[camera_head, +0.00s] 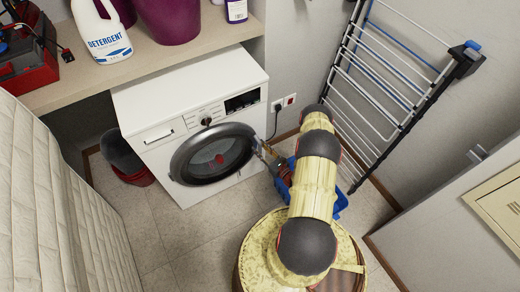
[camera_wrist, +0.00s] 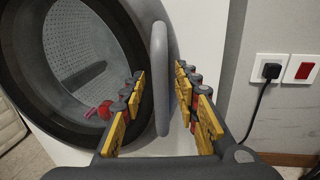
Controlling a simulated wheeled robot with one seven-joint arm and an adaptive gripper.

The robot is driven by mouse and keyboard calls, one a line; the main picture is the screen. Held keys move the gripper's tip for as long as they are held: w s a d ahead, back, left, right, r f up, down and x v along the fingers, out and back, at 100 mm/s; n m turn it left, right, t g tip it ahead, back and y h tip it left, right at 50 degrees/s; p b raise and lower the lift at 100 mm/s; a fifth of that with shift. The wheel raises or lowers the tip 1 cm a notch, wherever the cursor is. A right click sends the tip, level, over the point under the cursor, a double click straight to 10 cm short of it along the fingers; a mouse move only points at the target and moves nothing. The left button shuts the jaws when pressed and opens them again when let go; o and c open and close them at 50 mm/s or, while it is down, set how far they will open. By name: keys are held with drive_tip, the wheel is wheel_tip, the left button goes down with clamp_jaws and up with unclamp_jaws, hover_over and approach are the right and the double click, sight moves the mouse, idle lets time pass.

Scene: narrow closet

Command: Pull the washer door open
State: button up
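The white washer (camera_head: 190,105) stands under the shelf. Its round door (camera_head: 184,160) has a dark grey rim and looks shut in the head view. In the wrist view the door's dark rim (camera_wrist: 135,35) and the perforated drum (camera_wrist: 85,50) fill the left side, with a red item (camera_wrist: 100,109) low in the drum. A grey upright door handle (camera_wrist: 160,70) stands at the rim's right side. My gripper (camera_wrist: 163,98) is open, its yellow-padded fingers on either side of the handle, with gaps visible. In the head view my gripper (camera_head: 264,154) is at the door's right edge, small and partly unclear.
A drying rack (camera_head: 385,75) leans on the right wall. A blue container (camera_head: 341,204) lies on the floor behind my arm. A dark bin (camera_head: 122,155) is left of the washer. The shelf (camera_head: 75,90) holds detergent (camera_head: 103,35). Floor (camera_head: 185,240) before the washer is clear.

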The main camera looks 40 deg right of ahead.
drive_tip(key=shift+c, duration=1.3)
clamp_jaws()
